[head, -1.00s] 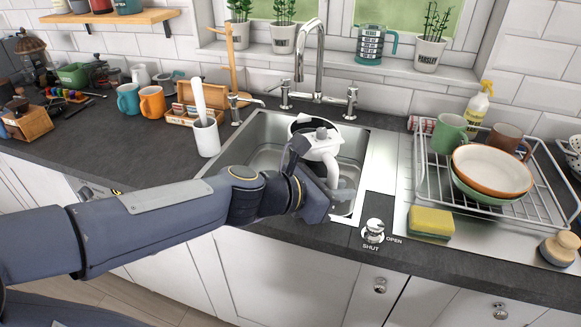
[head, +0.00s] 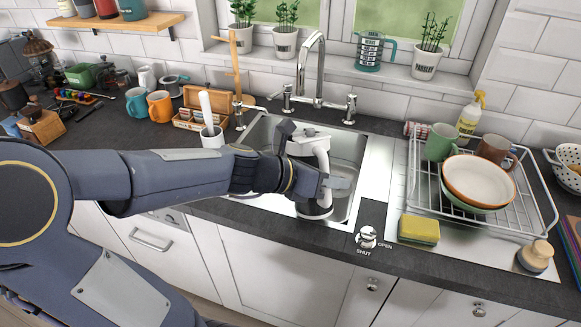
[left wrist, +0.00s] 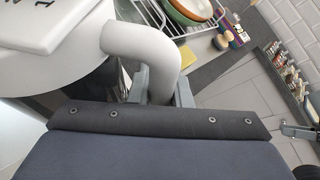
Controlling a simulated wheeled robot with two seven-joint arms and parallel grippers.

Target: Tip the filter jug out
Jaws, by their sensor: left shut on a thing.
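The white filter jug (head: 321,158) is over the sink (head: 350,165) in the head view. My left gripper (head: 330,181) is shut on the handle. In the left wrist view the handle (left wrist: 143,46) curves down between the fingers (left wrist: 163,88), beside the white lid (left wrist: 55,22) with dark lettering. Whether anything is flowing out cannot be seen. My right gripper is not in view.
The tap (head: 318,70) rises behind the sink. A dish rack (head: 540,205) with bowls and mugs stands to the right, with a yellow sponge (head: 419,230) in front. A white pot (head: 212,138) and orange mug (head: 160,106) stand to the left.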

